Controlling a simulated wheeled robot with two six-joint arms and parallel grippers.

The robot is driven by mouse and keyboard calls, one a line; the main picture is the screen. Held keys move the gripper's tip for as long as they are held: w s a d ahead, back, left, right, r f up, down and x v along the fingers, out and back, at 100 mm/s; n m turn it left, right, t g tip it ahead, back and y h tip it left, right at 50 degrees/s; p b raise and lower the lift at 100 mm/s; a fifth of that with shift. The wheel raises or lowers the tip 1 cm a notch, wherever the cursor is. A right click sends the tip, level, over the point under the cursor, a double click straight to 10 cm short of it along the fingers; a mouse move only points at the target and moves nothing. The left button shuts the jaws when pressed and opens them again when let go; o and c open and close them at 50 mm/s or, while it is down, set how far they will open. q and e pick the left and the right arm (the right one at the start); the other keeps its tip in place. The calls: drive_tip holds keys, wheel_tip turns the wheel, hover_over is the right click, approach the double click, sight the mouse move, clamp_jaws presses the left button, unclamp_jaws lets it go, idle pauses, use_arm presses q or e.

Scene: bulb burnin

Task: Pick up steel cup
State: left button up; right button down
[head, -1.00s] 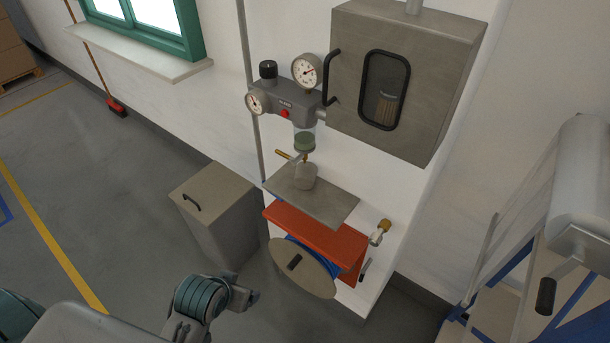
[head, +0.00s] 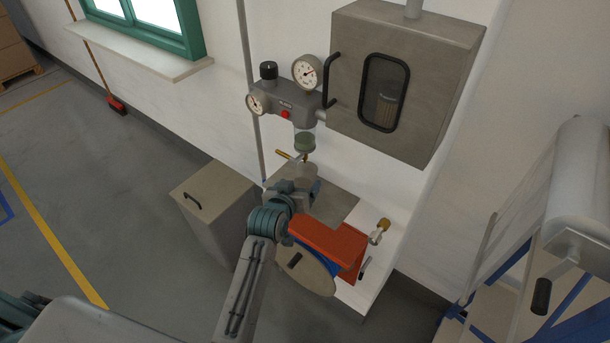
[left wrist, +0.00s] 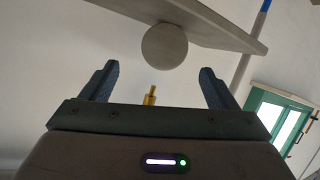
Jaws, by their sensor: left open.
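The steel cup (head: 308,170) is a small grey cup on the grey metal shelf (head: 335,205), under the regulator's drain bowl. In the head view its lower part is hidden by my left gripper (head: 304,187), which is just in front of it. In the left wrist view the cup (left wrist: 165,47) shows as a plain grey disc beside the shelf (left wrist: 225,28). My left gripper's two fingers (left wrist: 158,84) stand apart with nothing held between them. The cup lies beyond the fingertips there. My right gripper is out of view.
The regulator with gauges (head: 285,108) and its brass drain valve (head: 292,156) are above the cup. A grey cabinet (head: 430,60) is at upper right. A red hose-reel box (head: 330,242) is below the shelf, and a grey bin (head: 205,190) stands left.

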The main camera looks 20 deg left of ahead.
sight(301, 181)
use_arm(q)
drive_tip(key=shift+x, duration=1.2)
drive_tip(key=shift+w+a+f+p, duration=0.1)
drive_tip(key=shift+w+f+p, duration=0.15)
drive_tip(key=shift+w+p, duration=0.4)
drive_tip(key=shift+w+a+f+p, duration=0.1)
drive_tip(key=shift+w+f+p, duration=0.3)
drive_tip(key=shift+w, duration=0.2)
drive_tip(key=shift+w+a+f+p, duration=0.1)
drive_tip(key=shift+w+f+p, duration=0.25)
drive_tip(key=shift+w, duration=0.3)
drive_tip(key=shift+w+d+f, duration=0.1)
drive_tip(key=shift+w+f, duration=0.15)
drive_tip(key=shift+w, duration=0.1)
drive_tip(key=shift+s, duration=0.1)
drive_tip(key=c, duration=1.1)
drive_tip(key=shift+c, duration=0.2)
